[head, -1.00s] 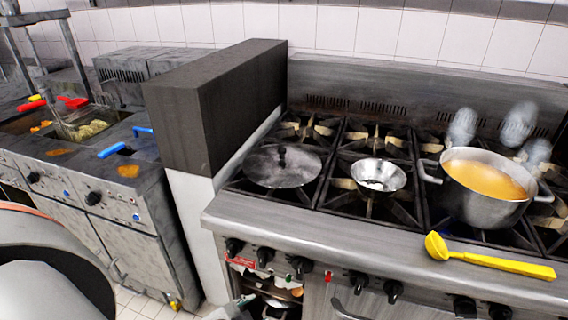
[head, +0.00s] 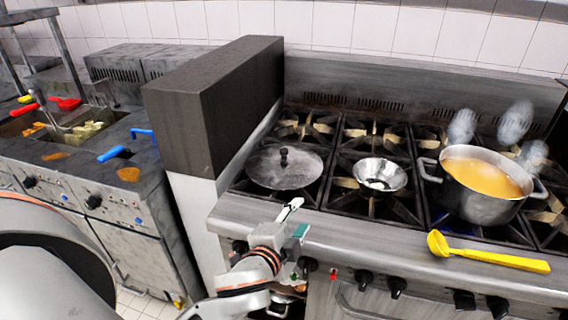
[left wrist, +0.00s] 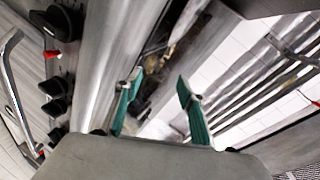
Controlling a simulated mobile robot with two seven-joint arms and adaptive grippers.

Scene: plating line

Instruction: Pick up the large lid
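The large lid (head: 285,168) is a round, flat grey lid with a dark knob on top. It lies on the left burner of the stove in the head view. My left gripper (head: 297,217) is in front of the stove's front edge, below and nearer than the lid, apart from it. In the left wrist view the left gripper (left wrist: 158,100) shows two green-padded fingers spread apart with nothing between them. I cannot make out the lid in the left wrist view. My right gripper is not in view.
A metal bowl (head: 380,175) sits on the middle burner. A steaming pot of orange soup (head: 482,185) stands to the right. A yellow ladle (head: 490,254) lies along the stove's front ledge. A dark tall block (head: 215,105) rises left of the lid.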

